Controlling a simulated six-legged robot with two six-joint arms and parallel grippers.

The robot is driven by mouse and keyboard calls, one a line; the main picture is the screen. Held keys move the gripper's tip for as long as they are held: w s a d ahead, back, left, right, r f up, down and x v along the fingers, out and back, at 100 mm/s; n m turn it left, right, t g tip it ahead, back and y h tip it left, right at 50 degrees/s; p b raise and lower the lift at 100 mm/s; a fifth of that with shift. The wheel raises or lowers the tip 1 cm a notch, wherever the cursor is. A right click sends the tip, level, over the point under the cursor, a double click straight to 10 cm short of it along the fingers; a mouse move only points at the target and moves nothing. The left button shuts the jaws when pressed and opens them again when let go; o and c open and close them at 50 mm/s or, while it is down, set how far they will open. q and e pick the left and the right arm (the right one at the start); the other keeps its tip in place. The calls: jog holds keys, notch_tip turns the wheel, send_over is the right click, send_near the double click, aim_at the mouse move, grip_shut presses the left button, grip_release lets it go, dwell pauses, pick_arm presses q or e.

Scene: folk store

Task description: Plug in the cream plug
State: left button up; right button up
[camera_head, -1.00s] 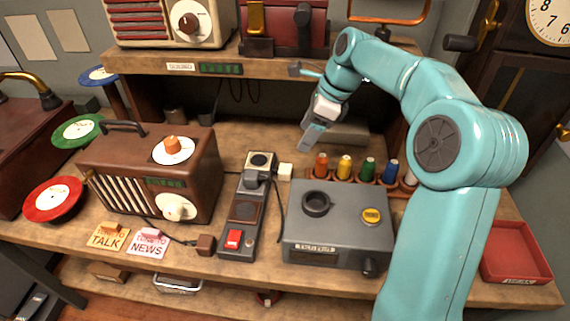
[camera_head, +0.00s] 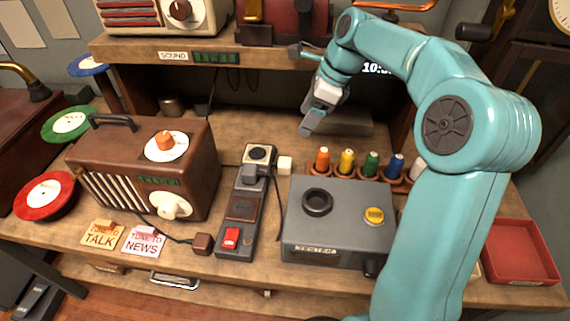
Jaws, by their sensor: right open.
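The cream plug (camera_head: 285,165), a small pale block, lies on the workbench just right of the far end of the dark power strip (camera_head: 227,252). The strip has a cream-framed socket (camera_head: 258,153) that looks empty, a grey plug (camera_head: 250,174) seated below it, a brown square socket and a red switch (camera_head: 231,238). My right gripper (camera_head: 307,127) points down, above and beyond the cream plug, apart from it and empty. Its finger gap is hard to see from this side. My left gripper is out of view.
A brown plug (camera_head: 203,243) on a cord lies left of the strip by the brown radio (camera_head: 150,170). The grey tester box (camera_head: 337,222) stands close on the right. Coloured spools (camera_head: 346,162) stand behind it. A shelf (camera_head: 180,55) overhangs the back.

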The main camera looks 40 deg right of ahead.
jog(key=b, duration=0.1)
send_near(283, 161)
jog(key=x, duration=0.2)
jog(key=w+x, duration=0.1)
jog(key=x, duration=0.2)
jog(key=shift+d, duration=0.15)
jog(key=shift+s+r, duration=0.1)
jog(key=x, duration=0.4)
jog(key=shift+s+a+f, duration=0.2)
jog(key=shift+s+a, duration=0.05)
jog(key=shift+s, duration=0.05)
jog(key=shift+w+f+b, duration=0.2)
jog(key=shift+f+b, duration=0.1)
jog(key=shift+f, duration=0.15)
jog(key=shift+a, duration=0.1)
jog(key=c, duration=1)
